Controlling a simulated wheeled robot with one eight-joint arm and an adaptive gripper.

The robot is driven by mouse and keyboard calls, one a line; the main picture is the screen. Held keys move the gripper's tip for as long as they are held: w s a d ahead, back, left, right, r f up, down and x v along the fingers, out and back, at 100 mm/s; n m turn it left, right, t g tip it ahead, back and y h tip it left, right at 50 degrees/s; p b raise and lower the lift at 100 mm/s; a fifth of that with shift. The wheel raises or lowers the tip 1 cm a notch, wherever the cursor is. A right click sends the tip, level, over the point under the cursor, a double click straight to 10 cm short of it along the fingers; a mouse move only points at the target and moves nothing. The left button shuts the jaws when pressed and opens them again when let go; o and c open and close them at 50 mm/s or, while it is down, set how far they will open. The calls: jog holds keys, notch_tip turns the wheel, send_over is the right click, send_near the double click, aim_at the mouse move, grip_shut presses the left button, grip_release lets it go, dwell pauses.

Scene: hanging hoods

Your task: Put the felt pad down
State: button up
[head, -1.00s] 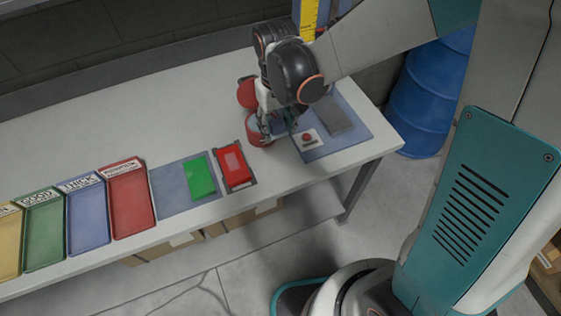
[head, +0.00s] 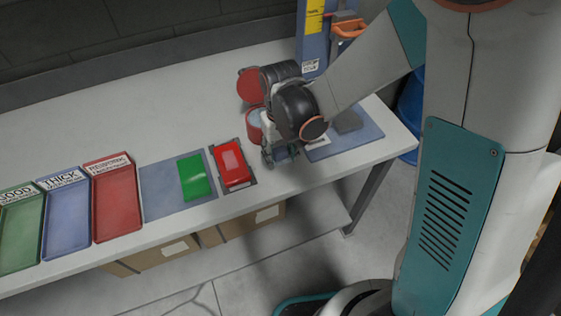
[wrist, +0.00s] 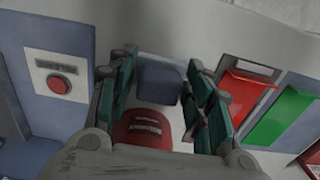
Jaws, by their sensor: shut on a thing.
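My gripper (head: 281,156) is above the white bench near its front edge, between the red block in its dark frame and the blue mat on the right. In the wrist view its fingers (wrist: 160,75) stand either side of a blue-grey block, which looks like the felt pad (wrist: 160,83), and are shut on it. In the head view the pad is mostly hidden by the gripper. A round red tin (head: 254,120) is just behind the gripper, with a red disc (head: 250,87), like its lid, behind it. The labelled red part shows in the wrist view (wrist: 145,127).
The red block (head: 231,165) and a green block (head: 193,178) on a blue mat (head: 160,190) lie left. Labelled trays, including a red one (head: 115,205), are further left. The right blue mat (head: 345,145) holds a grey slab (head: 347,121) and a red button (wrist: 60,83).

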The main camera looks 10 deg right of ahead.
aim_at(280, 160)
jog(key=shift+f+b, duration=0.7)
jog(key=shift+f, duration=0.7)
jog(key=shift+f, duration=0.2)
jog(key=o, duration=0.9)
jog(key=shift+o, duration=0.2)
jog(key=shift+r, duration=0.15)
notch_tip(280, 160, up, 12)
jog(key=p, duration=0.4)
jog(key=shift+r, duration=0.1)
